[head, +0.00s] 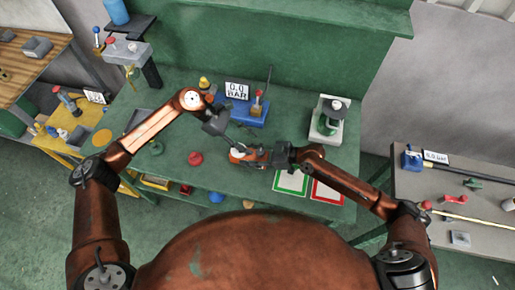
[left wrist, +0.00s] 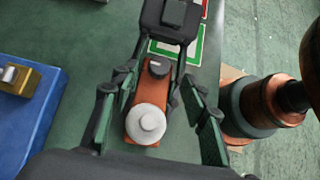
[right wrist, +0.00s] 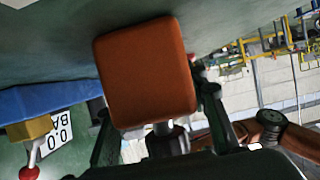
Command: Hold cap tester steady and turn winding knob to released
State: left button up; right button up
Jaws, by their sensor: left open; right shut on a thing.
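The cap tester is an orange block (head: 250,156) near the front edge of the green table. In the left wrist view its body (left wrist: 143,95) carries a round white knob (left wrist: 146,124) and a smaller black knob (left wrist: 158,69) with a pale mark. I cannot tell the winding knob's setting.
A blue gauge unit (head: 240,112) with a 0.0 BAR display (head: 237,91) stands behind. A green-and-white device (head: 329,120) is at back right. Green-framed (head: 291,182) and red-framed (head: 328,192) squares lie right of the tester. A red piece (head: 195,158) lies left.

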aim_at(260, 151)
pick_arm(q)
jog(key=shift+x, duration=2.7)
jog(key=shift+c, duration=0.3)
grip_shut()
